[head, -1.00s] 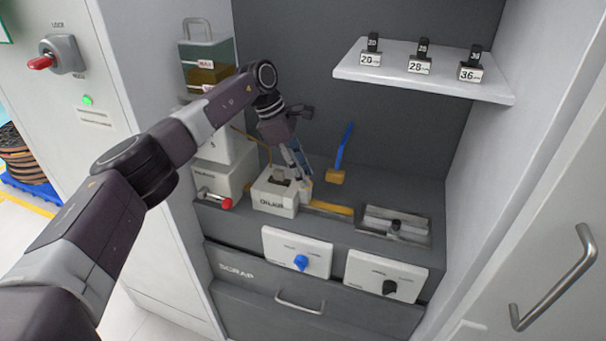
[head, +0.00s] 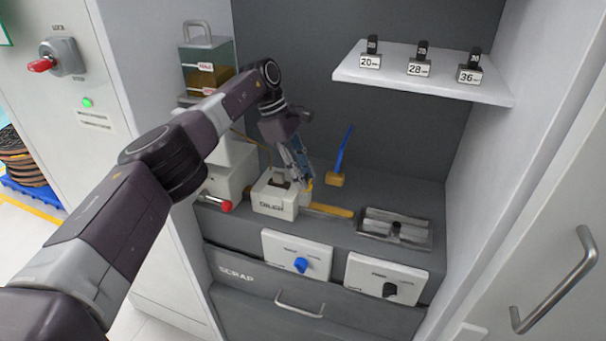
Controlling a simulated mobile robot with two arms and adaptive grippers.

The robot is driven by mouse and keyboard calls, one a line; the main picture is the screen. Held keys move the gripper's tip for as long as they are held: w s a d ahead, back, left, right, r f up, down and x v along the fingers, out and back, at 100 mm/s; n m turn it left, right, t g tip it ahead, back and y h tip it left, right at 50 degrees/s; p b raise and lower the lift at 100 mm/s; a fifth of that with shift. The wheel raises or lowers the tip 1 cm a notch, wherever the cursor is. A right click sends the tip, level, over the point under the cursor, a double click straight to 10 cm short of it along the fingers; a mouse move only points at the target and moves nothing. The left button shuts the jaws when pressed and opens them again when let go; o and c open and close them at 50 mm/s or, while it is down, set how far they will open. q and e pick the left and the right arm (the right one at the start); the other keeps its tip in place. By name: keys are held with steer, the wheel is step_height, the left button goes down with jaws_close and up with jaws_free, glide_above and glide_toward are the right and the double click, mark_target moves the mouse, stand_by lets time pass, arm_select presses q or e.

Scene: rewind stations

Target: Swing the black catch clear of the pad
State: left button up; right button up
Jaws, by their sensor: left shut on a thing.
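The white oiler box (head: 273,203) stands on the grey bench with a dark opening in its top. A pad seems to sit in that opening, small and partly hidden. My left gripper (head: 304,184) points down at the box's right rear edge, with its fingers closed. A small yellow piece shows right at its fingertips. What lies between the fingers is hidden. I cannot make out the black catch as a separate thing. My right gripper is not in view.
A blue-handled brush (head: 343,152) stands behind. A red-ended lever (head: 226,206) is to the left. A white shelf (head: 430,84) hangs above right.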

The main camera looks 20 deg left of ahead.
arm_select(q)
steer(key=shift+r, duration=0.1)
steer(key=o, duration=1.1)
steer(key=shift+a+r, duration=0.1)
steer(key=shift+r, duration=0.05)
steer(key=shift+v, duration=3.5)
steer(key=shift+s, duration=0.1)
